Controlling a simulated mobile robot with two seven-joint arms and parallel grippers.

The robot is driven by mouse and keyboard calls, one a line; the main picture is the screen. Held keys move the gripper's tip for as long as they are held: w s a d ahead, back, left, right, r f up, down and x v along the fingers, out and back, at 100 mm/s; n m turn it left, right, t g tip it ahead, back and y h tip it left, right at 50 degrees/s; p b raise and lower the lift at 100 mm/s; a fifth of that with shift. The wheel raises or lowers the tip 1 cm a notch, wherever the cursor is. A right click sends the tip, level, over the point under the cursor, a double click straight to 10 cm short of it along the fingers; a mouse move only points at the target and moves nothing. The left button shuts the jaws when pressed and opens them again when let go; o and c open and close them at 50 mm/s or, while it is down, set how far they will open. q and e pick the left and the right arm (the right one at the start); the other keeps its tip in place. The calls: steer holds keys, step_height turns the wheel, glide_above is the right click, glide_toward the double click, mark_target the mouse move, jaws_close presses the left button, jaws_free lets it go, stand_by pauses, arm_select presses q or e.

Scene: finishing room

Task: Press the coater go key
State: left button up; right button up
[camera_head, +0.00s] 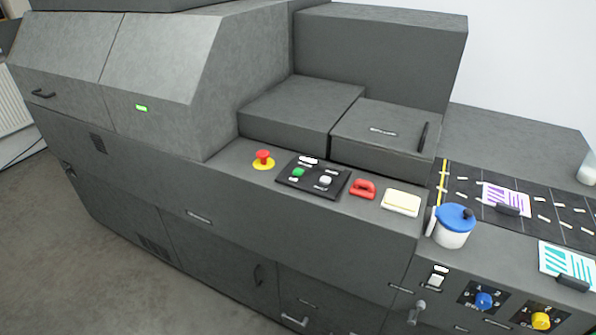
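A black control panel (313,178) lies on the sloping front ledge of the large grey machine (230,190). It carries a green key (298,173) at its left and a white key (325,181) at its right. Small white labels sit around the keys, too small to read, so I cannot tell which is the coater go key. A red mushroom button (263,156) on a yellow base stands just left of the panel. Neither of my grippers shows, and nothing covers the keys.
Right of the panel are a red item (362,188), a cream pad (402,202) and a white tub (453,237) with a blue lid. Farther right are a dark conveyor bed (520,222), a blue knob (484,300) and a yellow knob (541,321). Grey floor (55,240) is clear at left.

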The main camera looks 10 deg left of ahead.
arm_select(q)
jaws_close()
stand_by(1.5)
